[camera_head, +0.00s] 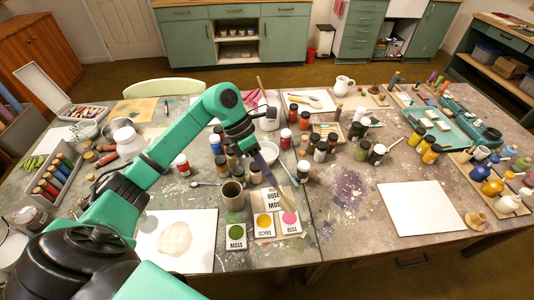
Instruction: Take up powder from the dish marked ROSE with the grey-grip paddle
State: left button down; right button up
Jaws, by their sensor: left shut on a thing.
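The dish marked ROSE (290,218) holds pink powder on a pale card at the near middle of the table. The dish marked OCHRE (264,221), with yellow powder, and the dish marked MOSS (236,230), with green powder, stand to its left. My left gripper (246,143) is shut on a slim dark grey-purple paddle (265,168), behind the dishes. The paddle slants down to the right toward a card lettered ROSE and MOSS (273,203). Its tip is too small to make out, and I cannot tell whether it touches anything. My right gripper is not in view.
A brown mug (232,197) stands just left of the lettered card. A white bowl (265,153) and several small jars crowd behind the paddle. A white sheet (176,241) lies at left, another white board (421,209) at right. The table between dishes and right board is clear.

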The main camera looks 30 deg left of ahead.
pick_arm(q)
jog(key=shift+w+a+n+t, duration=0.3)
jog(key=shift+w+a+n, duration=0.1)
jog(key=shift+n, duration=0.1)
jog(key=shift+d+f+b, duration=0.25)
jog(key=shift+f+b, duration=0.25)
notch_tip(320, 180, down, 4)
jog(key=shift+f+b, duration=0.25)
jog(key=shift+b, duration=0.9)
jog(key=shift+a, duration=0.1)
jog(key=shift+f+b, duration=0.65)
jog(key=shift+f+b, duration=0.3)
jog(key=shift+f, duration=0.05)
jog(key=shift+s+f, duration=0.1)
dwell(0.8)
